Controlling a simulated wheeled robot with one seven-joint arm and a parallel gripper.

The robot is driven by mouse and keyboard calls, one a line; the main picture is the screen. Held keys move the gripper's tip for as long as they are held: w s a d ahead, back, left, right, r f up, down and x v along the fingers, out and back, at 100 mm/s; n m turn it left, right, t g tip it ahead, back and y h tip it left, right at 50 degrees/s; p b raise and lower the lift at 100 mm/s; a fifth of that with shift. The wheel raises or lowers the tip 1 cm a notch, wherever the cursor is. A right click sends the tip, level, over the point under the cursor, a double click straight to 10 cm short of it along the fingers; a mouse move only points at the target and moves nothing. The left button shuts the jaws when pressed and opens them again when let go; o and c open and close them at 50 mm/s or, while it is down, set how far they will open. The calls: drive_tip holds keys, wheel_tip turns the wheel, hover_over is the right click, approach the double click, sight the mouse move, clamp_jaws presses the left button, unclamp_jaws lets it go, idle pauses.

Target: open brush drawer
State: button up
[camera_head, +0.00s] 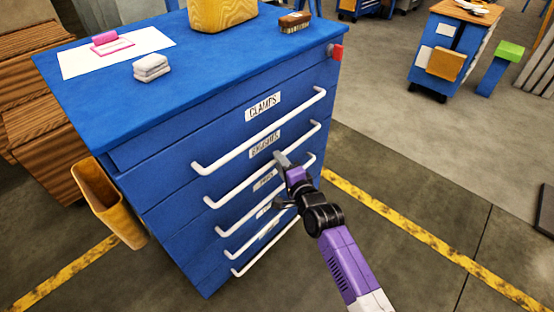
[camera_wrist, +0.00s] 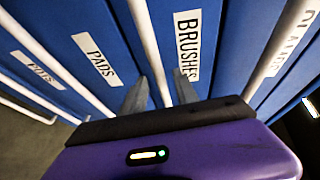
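The brush drawer (camera_head: 238,163) is the second from the top in the blue cabinet and is shut, flush with the other drawer fronts. Its BRUSHES label (camera_wrist: 187,45) is readable in the wrist view. Its white bar handle (camera_head: 235,187) runs below the label. My gripper (camera_head: 281,181) is in front of the cabinet at the handles. In the wrist view its two grey fingers (camera_wrist: 160,90) are apart, and the brush drawer's handle (camera_wrist: 147,42) runs between them in the picture. I cannot tell whether the fingers touch it or how deep it sits between them.
The CLAMPS drawer handle (camera_head: 260,133) is above and the PADS drawer handle (camera_wrist: 66,72) below, both close to my fingers. A yellow bin (camera_head: 108,203) hangs on the cabinet's left side. The floor in front of the drawers (camera_head: 420,180) is clear.

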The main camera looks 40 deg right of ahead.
drive_tip(key=shift+x, duration=1.35)
drive_tip(key=shift+c, duration=0.5)
clamp_jaws()
